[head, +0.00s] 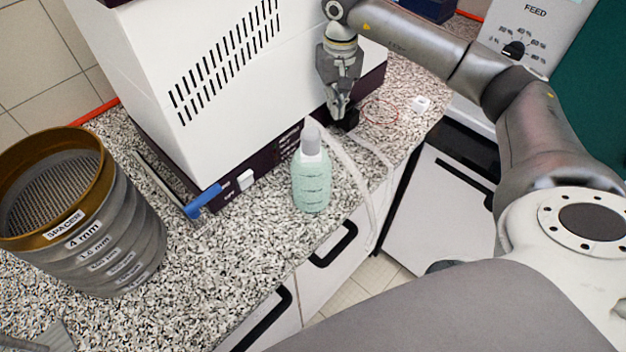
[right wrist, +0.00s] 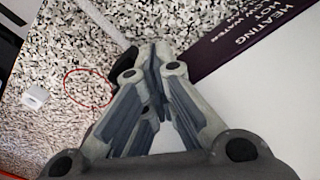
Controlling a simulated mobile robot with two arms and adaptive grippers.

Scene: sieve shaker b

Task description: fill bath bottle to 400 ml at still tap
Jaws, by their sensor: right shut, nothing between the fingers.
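The bottle (head: 311,182), pale green with a grey top and faint marks, stands upright on the speckled counter by the front of the white still (head: 200,75). I cannot tell its liquid level. A blue lever (head: 203,200) sticks out low on the still's front; a pale hose (head: 352,180) passes just right of the bottle. My right gripper (head: 342,113) points down, shut and empty, behind the bottle beside the still's dark base. In the right wrist view, its closed fingers (right wrist: 160,48) are beside a black part (right wrist: 123,65), partly hidden. My left gripper is not in view.
A stack of sieves (head: 140,225) with a brass top stands at the left. A small white block (head: 420,104) and a thin red ring (head: 381,110) lie on the counter at the back right. The counter's front edge is close to the bottle.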

